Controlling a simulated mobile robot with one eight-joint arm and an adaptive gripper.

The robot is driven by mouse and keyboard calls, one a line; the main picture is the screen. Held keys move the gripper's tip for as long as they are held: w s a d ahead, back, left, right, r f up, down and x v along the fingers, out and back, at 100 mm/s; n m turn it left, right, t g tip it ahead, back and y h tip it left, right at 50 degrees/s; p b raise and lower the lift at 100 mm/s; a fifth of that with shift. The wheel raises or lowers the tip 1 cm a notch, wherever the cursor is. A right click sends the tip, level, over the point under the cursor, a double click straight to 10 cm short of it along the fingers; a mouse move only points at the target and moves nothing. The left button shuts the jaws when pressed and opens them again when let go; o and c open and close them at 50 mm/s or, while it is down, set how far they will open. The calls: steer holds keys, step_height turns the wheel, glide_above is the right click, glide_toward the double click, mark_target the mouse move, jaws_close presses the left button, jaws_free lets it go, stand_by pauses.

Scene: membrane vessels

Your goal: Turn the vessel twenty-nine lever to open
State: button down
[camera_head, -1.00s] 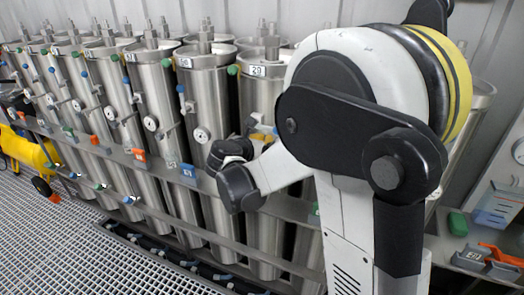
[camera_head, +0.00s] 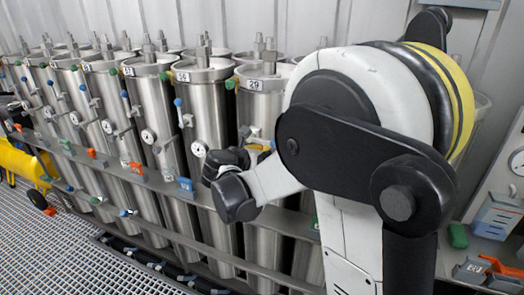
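Vessel twenty-nine (camera_head: 254,84) is a steel cylinder with a "29" label near its top, in the middle of the head view. My arm covers much of its right side and middle. My gripper (camera_head: 226,161) is a small black shape in front of the left side of this vessel, at about mid-height. The black wrist (camera_head: 236,197) hides part of it, and its fingers cannot be made out. A small yellow piece (camera_head: 262,143) shows just right of the gripper. I cannot tell whether it belongs to the lever. The lever itself is not clearly visible.
Vessel fifty-five (camera_head: 205,110) stands directly left, with a blue-tipped lever and a gauge; several similar vessels continue left. A steel rail (camera_head: 150,175) with coloured tags runs across their fronts. A yellow machine (camera_head: 22,163) stands far left. The grating floor (camera_head: 95,262) is open at lower left.

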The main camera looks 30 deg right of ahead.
steer(key=shift+r+n, duration=0.2)
steer(key=shift+n, duration=0.2)
step_height(320, 180, up, 6)
steer(key=w+a+n+g+h+p, duration=0.1)
steer(key=n+h+p, duration=0.1)
steer(key=n+p, duration=0.2)
steer(key=shift+w+r+g+p, duration=0.3)
steer(key=shift+g+p, duration=0.1)
steer(key=shift+p, duration=0.15)
stand_by(0.5)
steer(key=shift+w+a+r, duration=0.1)
steer(key=shift+w+a, duration=0.05)
steer(key=shift+a, duration=0.1)
stand_by(0.5)
